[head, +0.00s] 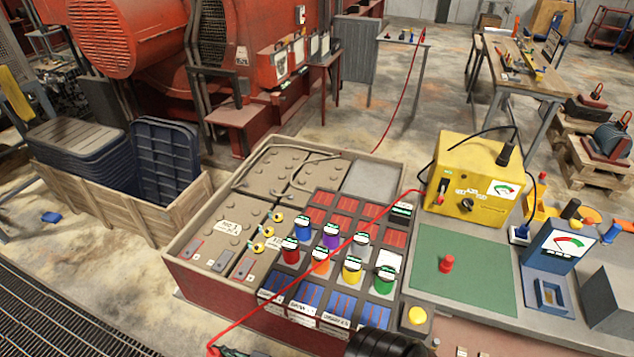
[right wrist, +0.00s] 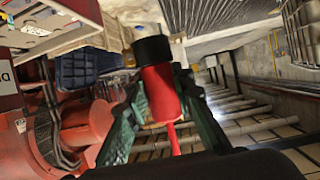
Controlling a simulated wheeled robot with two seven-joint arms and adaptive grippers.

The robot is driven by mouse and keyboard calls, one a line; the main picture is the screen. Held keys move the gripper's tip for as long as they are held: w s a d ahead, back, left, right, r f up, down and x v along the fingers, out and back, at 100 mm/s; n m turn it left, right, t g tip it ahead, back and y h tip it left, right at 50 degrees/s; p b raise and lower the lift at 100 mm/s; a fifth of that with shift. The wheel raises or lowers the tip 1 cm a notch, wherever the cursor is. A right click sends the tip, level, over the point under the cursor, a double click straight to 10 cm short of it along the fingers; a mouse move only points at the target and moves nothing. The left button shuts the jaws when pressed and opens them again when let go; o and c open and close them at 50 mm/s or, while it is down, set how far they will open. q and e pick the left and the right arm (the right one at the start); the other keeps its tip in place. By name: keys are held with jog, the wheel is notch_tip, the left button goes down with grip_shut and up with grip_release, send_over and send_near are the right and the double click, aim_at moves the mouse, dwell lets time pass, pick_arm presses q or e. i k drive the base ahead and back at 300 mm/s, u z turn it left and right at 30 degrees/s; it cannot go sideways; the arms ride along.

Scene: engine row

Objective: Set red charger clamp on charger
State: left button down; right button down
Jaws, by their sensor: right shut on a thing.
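The charger is a yellow box (head: 470,180) with a gauge and a dark knob, on the right-hand bench in the head view. A red cable (head: 330,262) runs from its left side across the battery crate to the bottom edge. My right gripper (head: 238,353) shows only partly at that edge, far from the charger. In the right wrist view my right gripper (right wrist: 163,100) is shut on the red charger clamp (right wrist: 161,88), which has a black end and a red cable below. A black clamp (head: 506,153) on a black cable rests on top of the charger. My left gripper is out of view.
The battery crate (head: 225,297) holds several coloured capped cylinders. A green mat (head: 460,292) with a red knob (head: 446,264) lies in front of the charger. A blue gauge stand (head: 556,250) is to its right. A wooden crate (head: 110,215) holds dark lids.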

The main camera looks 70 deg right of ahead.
aim_at(461, 155)
jog(key=k, duration=1.4)
jog(key=z, duration=1.3)
